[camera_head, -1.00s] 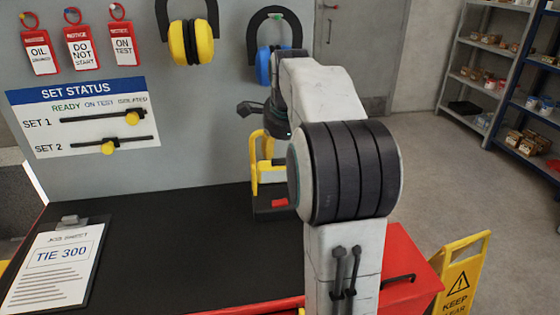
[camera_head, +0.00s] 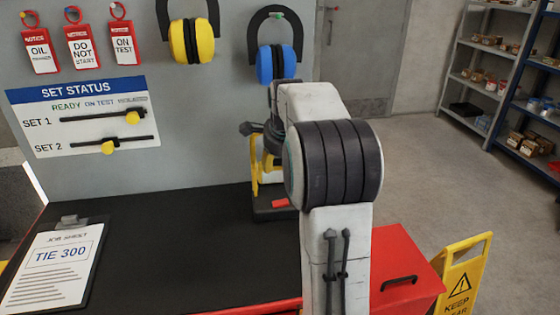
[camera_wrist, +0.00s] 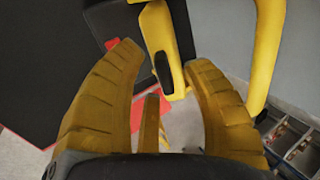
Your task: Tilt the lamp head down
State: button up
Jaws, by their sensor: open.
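The work lamp stands at the back of the black bench, mostly behind my arm in the head view. Its yellow frame (camera_head: 254,178) rises from a dark base with a red part (camera_head: 281,203). I cannot make out the lamp head there.
A grey board with a set status panel (camera_head: 82,116), red tags and ear defenders (camera_head: 278,66) stands behind the bench. A clipboard (camera_head: 55,262) lies on the bench at left. A red box (camera_head: 405,270) and yellow sign (camera_head: 462,275) are at right. The bench middle is clear.

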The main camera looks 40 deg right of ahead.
grip_shut()
dwell(0.3)
jog(key=shift+f, duration=0.1)
jog(key=b, duration=0.2)
jog(key=shift+s+a+f+b, duration=0.1)
jog(key=shift+s+f+b, duration=0.05)
jog(key=shift+f+b, duration=0.25)
jog(key=b, duration=0.2)
jog(key=t+h+b, duration=0.1)
jog(key=b, duration=0.1)
jog(key=shift+s+a+f+t, duration=0.15)
jog(key=shift+s+f+t, duration=0.15)
jog(key=shift+b, duration=0.6)
jog(key=shift+s+a+t+b, duration=0.1)
jog(key=shift+s+t+b, duration=0.05)
jog(key=shift+t+b, duration=0.15)
jog(key=shift+r, duration=0.15)
